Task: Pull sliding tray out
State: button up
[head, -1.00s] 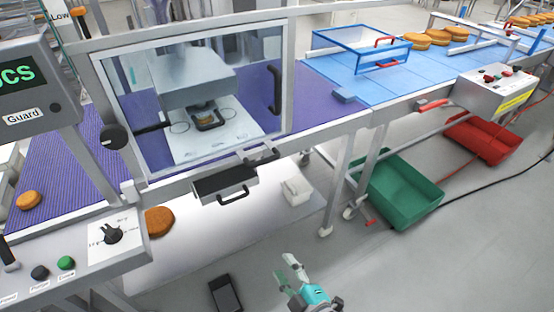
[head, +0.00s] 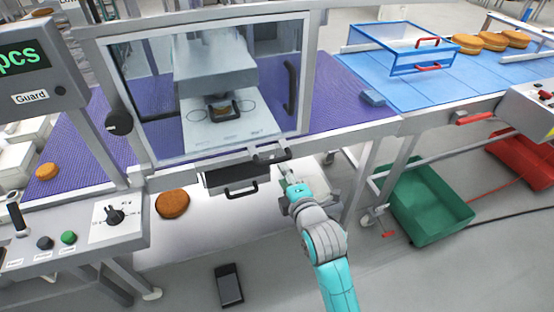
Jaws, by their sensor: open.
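The sliding tray (head: 222,178) is a dark, shallow drawer below the front rail of the guarded machine. Its black bar handle (head: 241,191) faces me at the lower front edge. My gripper (head: 287,178) is open and empty, to the right of the tray and its handle. It appears apart from the handle, though the exact depth gap is hard to tell. My teal and grey arm reaches up from the bottom right of the middle.
A clear guard door with a black vertical handle (head: 290,90) stands above the tray. A round brown piece (head: 172,204) lies at lower left. A green bin (head: 428,205) stands to the right, with a red bin (head: 522,160) beyond. A dark flat device (head: 229,285) lies on the floor.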

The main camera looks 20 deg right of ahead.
aim_at(276, 162)
jog(key=x, duration=0.8)
jog(key=shift+w+f, duration=0.1)
jog(key=shift+w, duration=0.3)
grip_shut()
